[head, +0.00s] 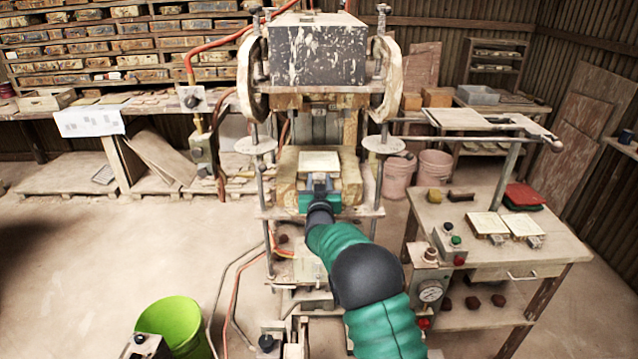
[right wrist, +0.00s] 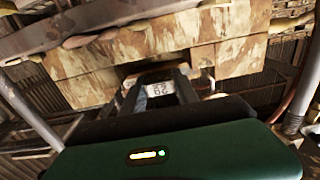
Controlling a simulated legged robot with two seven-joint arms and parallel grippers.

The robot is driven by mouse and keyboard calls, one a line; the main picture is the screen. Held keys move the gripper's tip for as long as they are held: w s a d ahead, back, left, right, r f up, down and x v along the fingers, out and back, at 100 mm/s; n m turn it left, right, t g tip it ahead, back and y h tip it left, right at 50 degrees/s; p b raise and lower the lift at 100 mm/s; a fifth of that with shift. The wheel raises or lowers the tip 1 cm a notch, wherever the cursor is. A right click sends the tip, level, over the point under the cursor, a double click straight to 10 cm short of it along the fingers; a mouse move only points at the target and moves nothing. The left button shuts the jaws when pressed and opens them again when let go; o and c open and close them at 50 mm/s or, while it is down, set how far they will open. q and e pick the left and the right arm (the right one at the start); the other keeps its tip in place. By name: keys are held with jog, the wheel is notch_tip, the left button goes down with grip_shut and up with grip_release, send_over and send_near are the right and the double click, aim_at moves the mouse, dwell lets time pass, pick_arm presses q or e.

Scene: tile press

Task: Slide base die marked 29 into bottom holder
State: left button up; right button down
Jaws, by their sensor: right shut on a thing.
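The base die (head: 319,161) shows as a pale square plate at the bottom holder (head: 287,192) of the press. My right gripper (head: 321,183) is at the front of the holder, shut on the die's handle. In the right wrist view the fingers (right wrist: 160,92) close around a small white label (right wrist: 158,90); its number is upside down and too blurred to read surely. My left gripper is out of view.
The press's dark upper block (head: 317,52) hangs above, with rods on both sides. Two other dies (head: 487,224) (head: 522,226) lie on the wooden cart (head: 555,250) at right. A green bucket (head: 172,322) stands on the floor at lower left.

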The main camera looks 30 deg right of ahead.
jog(key=shift+w+d+r, duration=0.15)
jog(key=shift+w+d, duration=0.2)
jog(key=shift+w, duration=0.1)
jog(key=c, duration=0.8)
grip_release()
jog(key=shift+c, duration=0.2)
jog(key=shift+a+f, duration=0.1)
jog(key=shift+f, duration=0.15)
jog(key=b+v, duration=0.3)
jog(key=v, duration=1.4)
jog(key=s+a+f+n+g+y, duration=0.2)
jog(key=s+a+f+y, duration=0.15)
jog(key=a+f, duration=0.25)
jog(key=s+a+f+n+g+y, duration=0.25)
jog(key=a+f+y, duration=0.2)
jog(key=f, duration=0.25)
jog(key=s+a+f+g, duration=0.2)
jog(key=s+f, duration=0.1)
jog(key=s, duration=0.4)
jog(key=s+a+f+n+g+y, duration=0.1)
jog(key=s+a+f+g, duration=0.1)
jog(key=s, duration=0.5)
jog(key=s+a+f+n+g, duration=0.1)
jog(key=s+a+f+g, duration=0.2)
jog(key=s, duration=0.4)
jog(key=shift+s+a+f+g+y, duration=0.2)
jog(key=shift+a+f+g+y, duration=0.15)
jog(key=shift+g, duration=0.2)
